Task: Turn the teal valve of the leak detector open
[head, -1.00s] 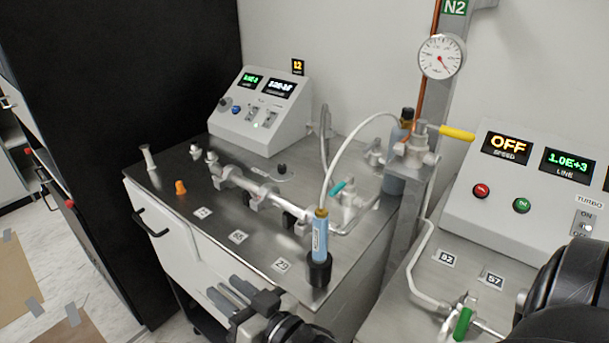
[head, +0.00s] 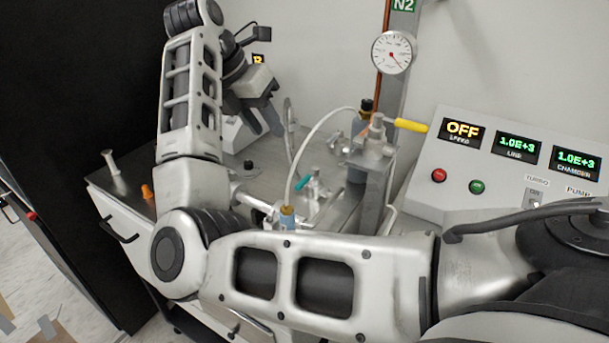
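The teal valve (head: 304,182) is a small teal lever on a silver fitting at the right part of the leak detector's steel cart top (head: 337,214). It shows in the gap between my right arm and the grey post. My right arm crosses the foreground from the right and bends up at the left. My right gripper (head: 262,118) hangs above the back of the cart, in front of the leak detector's console, left of and apart from the teal valve. Its fingertips are too unclear to tell open from shut. My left gripper is out of view.
A blue-bodied fitting (head: 287,217) with a white hose stands close to the valve, partly hidden by my arm. A grey post with a yellow-handled valve (head: 411,125) stands to the right. An orange cap (head: 147,192) sits at the cart's left.

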